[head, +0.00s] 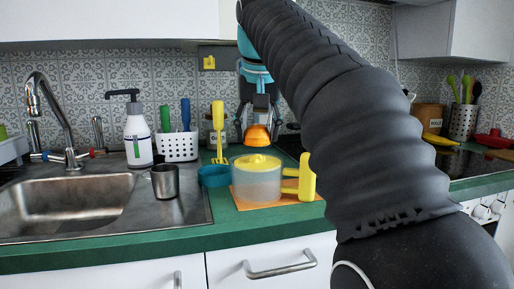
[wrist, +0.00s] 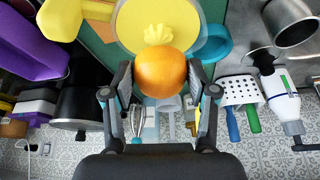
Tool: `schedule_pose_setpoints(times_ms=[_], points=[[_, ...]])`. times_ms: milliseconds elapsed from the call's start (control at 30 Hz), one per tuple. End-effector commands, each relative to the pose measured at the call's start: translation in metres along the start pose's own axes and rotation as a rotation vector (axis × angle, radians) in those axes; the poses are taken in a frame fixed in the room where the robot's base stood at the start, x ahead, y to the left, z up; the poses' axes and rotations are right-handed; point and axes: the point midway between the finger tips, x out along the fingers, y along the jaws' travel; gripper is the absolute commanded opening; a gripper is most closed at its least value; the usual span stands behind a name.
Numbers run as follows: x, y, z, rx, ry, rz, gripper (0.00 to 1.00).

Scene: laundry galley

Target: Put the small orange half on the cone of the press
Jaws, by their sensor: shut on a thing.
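My gripper (head: 258,128) is shut on the orange half (head: 257,134), a small dome with its rounded side up. In the wrist view the orange half (wrist: 161,71) sits between the two fingertips. The press (head: 256,181) has a clear bowl, a yellow top with a ribbed cone (head: 257,160) and a yellow handle. In the head view the orange half is held above the cone, with a gap between them. In the wrist view the cone (wrist: 158,34) shows just beyond the fruit, which hides part of the press's top.
The press stands on an orange board (head: 246,204) on the green counter. A teal bowl (head: 213,176) is close to its left. A metal cup (head: 164,182), soap bottle (head: 137,137) and white utensil holder (head: 178,146) stand farther left by the sink.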

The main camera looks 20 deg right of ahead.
Motion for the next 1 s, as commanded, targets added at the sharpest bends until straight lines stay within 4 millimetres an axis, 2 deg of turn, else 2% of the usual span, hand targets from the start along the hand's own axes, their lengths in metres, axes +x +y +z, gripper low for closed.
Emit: schedule_pose_setpoints(times_ms=[167, 400, 833, 867, 933, 1000], points=[[0.007, 0.001, 0.005, 0.001, 0.000, 0.000, 0.23], [0.031, 0.001, 0.015, 0.001, 0.000, 0.000, 0.23], [0.036, 0.001, 0.017, 0.001, 0.002, -0.001, 0.23], [0.035, 0.001, 0.017, 0.001, 0.002, -0.001, 0.63], [0.035, 0.001, 0.016, 0.001, 0.002, -0.001, 0.80], [0.035, 0.001, 0.016, 0.001, 0.002, 0.000, 0.83]])
